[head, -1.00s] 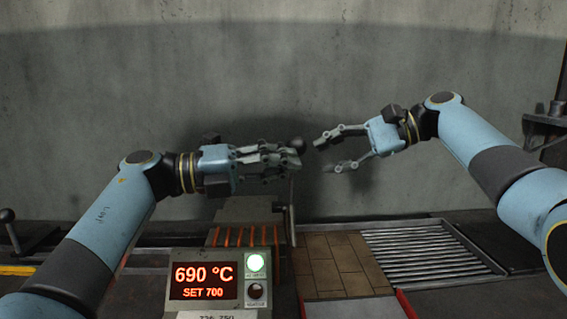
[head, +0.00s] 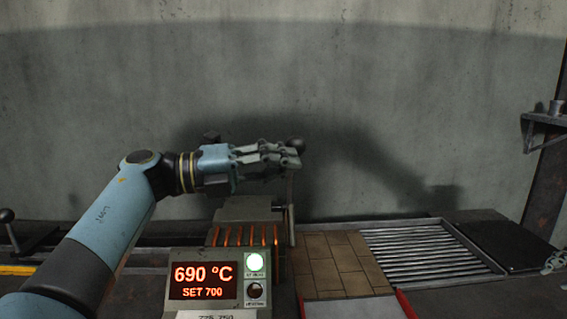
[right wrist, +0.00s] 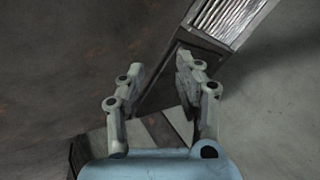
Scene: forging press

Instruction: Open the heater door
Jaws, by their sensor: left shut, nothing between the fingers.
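The heater (head: 240,210) stands low in the middle of the head view, with glowing orange bars along its front. A thin upright lever (head: 291,205) rises at its right side and ends in a black ball knob (head: 296,145). I cannot tell the heater door apart clearly. My left gripper (head: 290,157) is shut and empty, its fingertips at the knob and upper lever; whether they touch is unclear. My right gripper barely shows at the right edge (head: 553,263); in the right wrist view (right wrist: 156,75) its fingers are apart with nothing between them.
A control box (head: 205,285) reads 690 °C, set 700, with a lit green lamp. Right of the heater lie brown tiles (head: 335,263) and a metal roller bed (head: 430,248). A dark plate (head: 507,242) lies beyond it. A wall shelf (head: 548,125) is at the right.

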